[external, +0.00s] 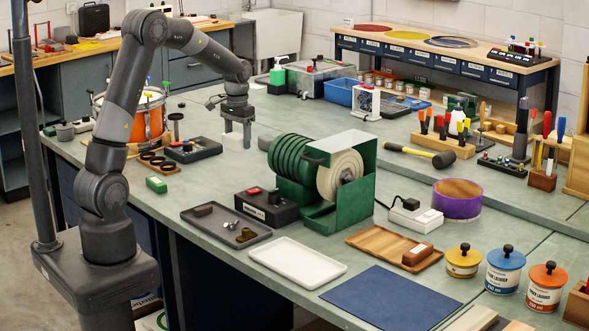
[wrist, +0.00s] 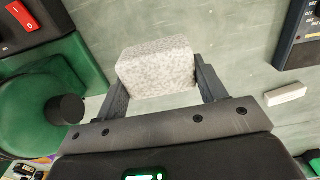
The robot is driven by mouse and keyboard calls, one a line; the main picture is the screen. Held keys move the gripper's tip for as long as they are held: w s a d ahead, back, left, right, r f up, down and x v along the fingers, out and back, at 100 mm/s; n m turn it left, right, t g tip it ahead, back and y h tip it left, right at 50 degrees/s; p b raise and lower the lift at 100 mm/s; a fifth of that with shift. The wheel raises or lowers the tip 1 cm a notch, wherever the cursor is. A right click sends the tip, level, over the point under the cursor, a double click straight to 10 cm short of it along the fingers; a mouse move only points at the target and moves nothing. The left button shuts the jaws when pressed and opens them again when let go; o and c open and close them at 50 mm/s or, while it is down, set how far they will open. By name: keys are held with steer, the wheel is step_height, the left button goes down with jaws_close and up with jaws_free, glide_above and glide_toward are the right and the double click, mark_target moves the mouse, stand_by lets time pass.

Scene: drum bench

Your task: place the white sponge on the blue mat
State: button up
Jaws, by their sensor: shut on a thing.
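The white sponge (wrist: 155,68) is a pale speckled block between the two fingers of my gripper (wrist: 160,80) in the wrist view. In the external view my gripper (external: 235,133) points down over the back middle of the bench, shut on the sponge (external: 234,143). I cannot tell whether the sponge's underside touches the bench. The blue mat (external: 390,303) lies flat and bare at the front edge of the bench, well to the right and nearer the camera than my gripper.
A green grinder-like machine (external: 352,207) stands between my gripper and the mat. A white tray (external: 297,262), a wooden board (external: 378,243) with a brown block, and yellow (external: 463,262) and blue (external: 504,270) tins surround the mat. A hammer (external: 420,154) lies farther right.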

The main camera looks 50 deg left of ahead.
step_height(320, 180, up, 19)
steer(key=w+d+m, duration=0.1)
steer(key=w+d, duration=0.1)
steer(key=d, duration=1.4)
steer(key=w+d+m, duration=0.1)
steer(key=w+d, duration=0.1)
steer(key=d, duration=1.5)
steer(key=s+d, duration=0.7)
steer(key=d, duration=0.5)
steer(key=s+d, duration=0.6)
steer(key=d, duration=0.5)
steer(key=s+d, duration=0.7)
steer(key=d, duration=0.5)
steer(key=s+d, duration=0.9)
steer(key=s, duration=0.5)
glide_above(398, 301)
step_height(398, 301, down, 26)
steer(key=shift+r, duration=0.2)
steer(key=shift+f, duration=1.9)
